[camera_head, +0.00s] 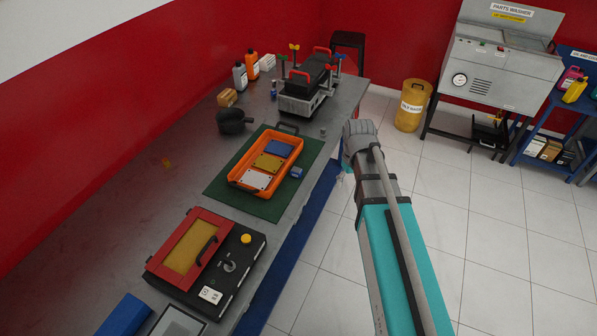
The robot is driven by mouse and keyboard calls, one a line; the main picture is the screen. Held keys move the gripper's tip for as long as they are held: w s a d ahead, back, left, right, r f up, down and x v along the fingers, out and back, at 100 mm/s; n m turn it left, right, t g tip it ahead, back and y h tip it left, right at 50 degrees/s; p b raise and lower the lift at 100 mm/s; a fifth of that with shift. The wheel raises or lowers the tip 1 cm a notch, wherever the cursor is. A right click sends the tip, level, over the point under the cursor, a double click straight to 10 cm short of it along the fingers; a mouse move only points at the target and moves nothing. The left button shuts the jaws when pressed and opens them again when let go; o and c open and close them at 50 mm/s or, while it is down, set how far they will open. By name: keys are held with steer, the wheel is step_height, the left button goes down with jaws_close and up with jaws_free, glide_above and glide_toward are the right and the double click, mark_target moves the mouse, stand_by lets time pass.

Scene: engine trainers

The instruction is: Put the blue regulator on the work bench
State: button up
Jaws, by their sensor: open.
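A small blue block (297,172) sits on the green mat (226,187), just right of the orange tray. It may be the blue regulator, but it is too small to be certain. The grey work bench (135,215) runs along the red wall on the left. A slim blue item (273,91) stands farther back on the bench, too small to identify. My arm reaches up from the bottom right, over the floor beside the bench's right edge. My gripper does not show; my own arm seems to hide it.
The orange tray (235,184) holds blue, yellow and white plates. A red-and-black case (215,285) stands in front, an engine stand (300,104) behind, a dark pan (232,121) to the left. The bench's left side is mostly clear. A yellow bin (412,105) and parts washer (500,70) stand beyond the tiles.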

steer(key=w+a+r+n+p, duration=0.15)
steer(key=w+a+n, duration=0.35)
steer(key=w+a, duration=0.5)
steer(key=n, duration=0.4)
glide_above(297, 169)
steer(key=shift+a+r, duration=0.15)
steer(key=shift+r, duration=0.3)
steer(key=shift+f, duration=0.15)
step_height(297, 169, down, 8)
steer(key=b, duration=0.8)
steer(key=shift+f, duration=0.2)
steer(key=shift+f, duration=0.1)
step_height(297, 169, down, 5)
steer(key=b, duration=0.5)
jaws_close()
